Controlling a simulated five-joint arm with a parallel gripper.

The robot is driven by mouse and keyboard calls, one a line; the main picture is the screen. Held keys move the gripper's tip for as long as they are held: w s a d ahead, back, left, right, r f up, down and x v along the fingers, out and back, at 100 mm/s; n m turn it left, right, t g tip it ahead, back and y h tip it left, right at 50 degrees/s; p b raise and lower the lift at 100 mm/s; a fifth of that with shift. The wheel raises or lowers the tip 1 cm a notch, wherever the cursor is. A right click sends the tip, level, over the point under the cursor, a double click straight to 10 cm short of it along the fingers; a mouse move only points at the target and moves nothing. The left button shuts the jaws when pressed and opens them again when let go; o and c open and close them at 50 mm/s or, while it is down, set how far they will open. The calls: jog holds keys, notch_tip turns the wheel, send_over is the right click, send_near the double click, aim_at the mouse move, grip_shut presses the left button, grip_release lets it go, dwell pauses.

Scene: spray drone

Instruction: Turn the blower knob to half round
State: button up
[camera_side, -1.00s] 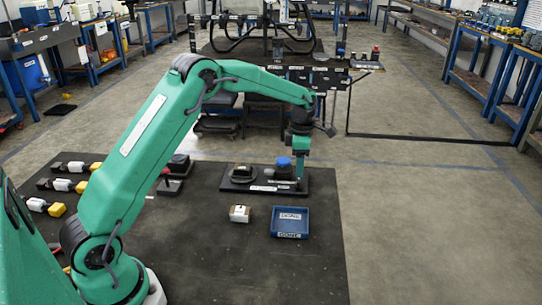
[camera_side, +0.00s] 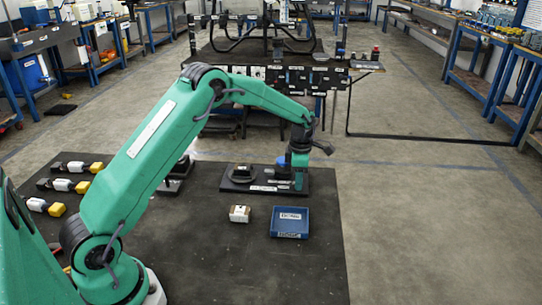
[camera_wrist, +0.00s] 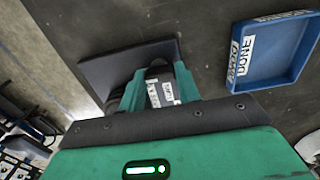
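A black panel (camera_side: 236,188) lies on the dark mat in the side view. It carries a round black knob (camera_side: 242,174) at its left and a blue round part (camera_side: 281,161) at its back right. My gripper (camera_side: 299,184) points down at the panel's right end, in front of the blue part and partly hiding it. In the wrist view my two green fingers (camera_wrist: 161,88) stand apart, one on each side of a dark part with white labels (camera_wrist: 154,95). Contact between the fingers and this part cannot be made out. The panel (camera_wrist: 110,69) shows behind them.
A blue tray marked DONE (camera_side: 290,222) lies in front of the panel, with a small white-and-brown block (camera_side: 240,214) to its left. Several white-and-yellow pieces (camera_side: 62,185) lie at the mat's left. Bare mat lies in front of the tray.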

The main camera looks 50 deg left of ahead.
jog(key=c, duration=0.3)
jog(key=shift+c, duration=0.2)
